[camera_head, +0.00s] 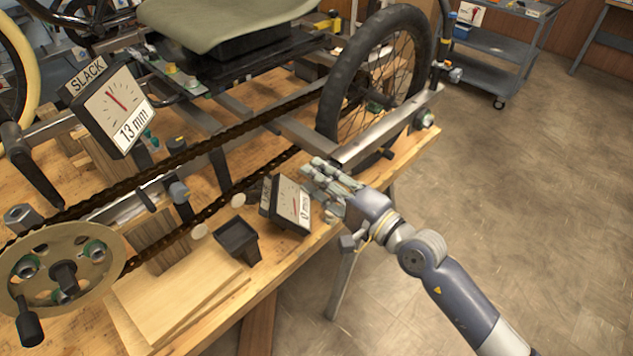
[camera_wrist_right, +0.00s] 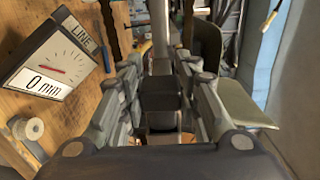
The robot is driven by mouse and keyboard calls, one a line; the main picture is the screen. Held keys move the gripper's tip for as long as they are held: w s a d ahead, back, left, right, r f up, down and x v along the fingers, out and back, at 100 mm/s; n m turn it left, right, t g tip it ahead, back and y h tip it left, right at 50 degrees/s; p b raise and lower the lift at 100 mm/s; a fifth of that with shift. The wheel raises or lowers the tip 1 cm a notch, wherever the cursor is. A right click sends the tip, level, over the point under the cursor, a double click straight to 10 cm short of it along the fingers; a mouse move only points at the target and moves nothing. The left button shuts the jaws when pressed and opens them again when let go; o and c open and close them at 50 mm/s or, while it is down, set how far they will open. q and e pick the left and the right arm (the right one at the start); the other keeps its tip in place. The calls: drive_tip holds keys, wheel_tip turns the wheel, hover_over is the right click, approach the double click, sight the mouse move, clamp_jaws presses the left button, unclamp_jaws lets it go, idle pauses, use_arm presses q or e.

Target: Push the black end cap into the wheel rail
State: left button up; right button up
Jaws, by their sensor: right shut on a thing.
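My right gripper (camera_head: 325,174) reaches in from the lower right, at the near end of the grey wheel rail (camera_head: 385,130) beside the black-tyred wheel. In the right wrist view the gripper (camera_wrist_right: 160,88) has its fingers on both sides of a dark block, which looks like the black end cap (camera_wrist_right: 160,101). In the head view the fingers hide the cap. I cannot tell whether the cap touches the rail or enters its opening. My left gripper is not in view.
A tilted gauge reading 0 mm (camera_head: 291,204) stands close to my right gripper; it also shows in the wrist view (camera_wrist_right: 52,68). A black square holder (camera_head: 238,241) sits on the wooden table. The chain, crank disc (camera_head: 62,268) and SLACK gauge (camera_head: 113,108) are left.

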drive_tip(key=shift+w+d+b, duration=1.05)
drive_tip(key=shift+b, duration=0.1)
idle(0.3)
drive_tip(key=o, duration=1)
drive_tip(key=shift+d, duration=0.1)
drive_tip(key=v, duration=1.2)
